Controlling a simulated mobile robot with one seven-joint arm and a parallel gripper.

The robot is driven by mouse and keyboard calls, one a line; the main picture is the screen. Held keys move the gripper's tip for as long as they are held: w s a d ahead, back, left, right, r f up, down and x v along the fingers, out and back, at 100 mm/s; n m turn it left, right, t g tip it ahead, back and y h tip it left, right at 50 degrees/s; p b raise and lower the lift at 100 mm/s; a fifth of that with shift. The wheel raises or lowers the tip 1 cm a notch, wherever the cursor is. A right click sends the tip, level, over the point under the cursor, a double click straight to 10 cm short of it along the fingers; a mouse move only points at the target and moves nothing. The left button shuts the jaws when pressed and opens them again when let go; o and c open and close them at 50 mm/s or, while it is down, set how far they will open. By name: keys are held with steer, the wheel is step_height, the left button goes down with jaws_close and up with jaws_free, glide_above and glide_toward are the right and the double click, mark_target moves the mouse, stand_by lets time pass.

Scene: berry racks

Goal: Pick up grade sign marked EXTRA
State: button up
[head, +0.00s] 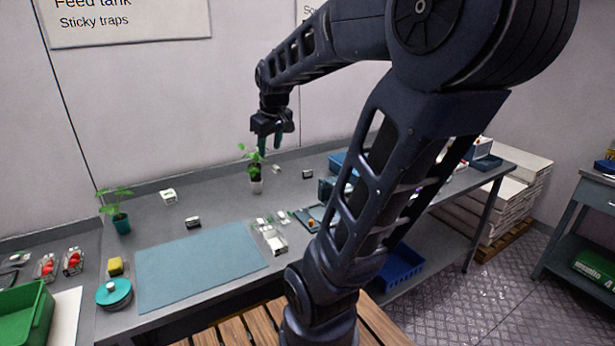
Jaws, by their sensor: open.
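No lettering reading EXTRA is legible in the head view, so I cannot tell which piece is that grade sign. Several small pieces could be signs: a dark-fronted block (193,222) behind the blue-grey mat, a white block (168,196) further back, a small dark block (307,174) right of the potted seedling, and a small pale piece (276,169) near the wall. My gripper (270,148) is open and empty, pointing down in the air above the back of the bench, close to the seedling in the picture.
A potted seedling (256,184) shows below my gripper, and another plant (121,222) stands at left. The blue-grey mat (200,266) is bare. A compartment tray (269,238) lies right of it. A teal round container (114,293) and green crate (25,317) are at left. My arm hides part of the bench.

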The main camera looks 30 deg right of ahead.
steer(key=w+d+f+n+g, duration=0.1)
steer(key=w+d+n, duration=0.15)
steer(key=w, duration=0.25)
steer(key=w+d+f+n, duration=0.1)
steer(key=w+d, duration=0.3)
steer(key=w, duration=0.2)
steer(key=n+g+h, duration=0.3)
steer(key=n+h, duration=0.1)
steer(key=n, duration=0.6)
glide_toward(308, 171)
steer(key=x, duration=0.5)
steer(key=shift+s+d+f, duration=0.2)
steer(key=shift+w+x, duration=0.2)
steer(key=shift+x, duration=1.1)
steer(key=shift+w+x, duration=0.15)
steer(key=shift+x, duration=1.15)
jaws_close()
